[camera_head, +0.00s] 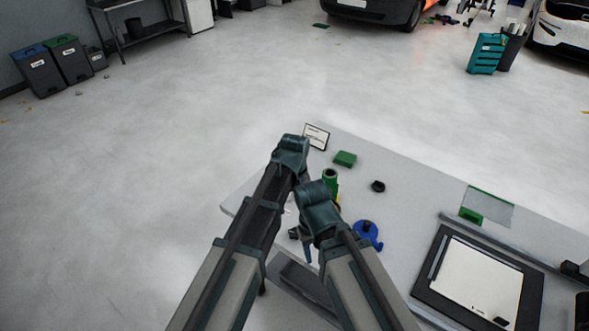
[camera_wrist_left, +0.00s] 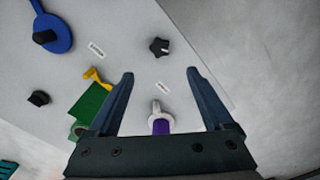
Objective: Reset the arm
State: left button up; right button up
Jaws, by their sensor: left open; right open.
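In the head view both my arms reach forward over the left end of the grey table (camera_head: 400,200). My left gripper (camera_wrist_left: 160,74) is open and empty in the left wrist view. A purple and white piece (camera_wrist_left: 160,122) shows between its fingers, and a black star-shaped knob (camera_wrist_left: 159,46) lies beyond the fingertips. In the head view the left gripper's fingers are hidden behind my arms. My right gripper (camera_head: 304,245) points down by the near left part of the table; its fingers are small and partly covered by my arm. It is open, and I see nothing held in it.
A green tool with a yellow part (camera_wrist_left: 92,103), a blue round piece (camera_head: 367,236), a black round piece (camera_head: 378,186), a green block (camera_head: 344,158) and a small sign (camera_head: 317,137) are on the table. A black-framed panel (camera_head: 478,279) lies at right. Open floor surrounds the table's left end.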

pick_arm(q)
jog(key=s+a+m, duration=0.2)
jog(key=s+a, duration=0.3)
jog(key=a, duration=0.3)
jog(key=s+a+m, duration=0.1)
jog(key=s+a, duration=0.5)
jog(key=a, duration=0.3)
jog(key=s+d+f+m+b, duration=0.2)
jog(key=d, duration=0.3)
jog(key=s+d+f+m+y+b, duration=0.1)
jog(key=s+d+f+m+b, duration=0.1)
jog(key=d, duration=0.4)
jog(key=shift+s+f+b, duration=0.3)
jog(key=shift+s+b, duration=0.05)
jog(key=shift+s, duration=0.4)
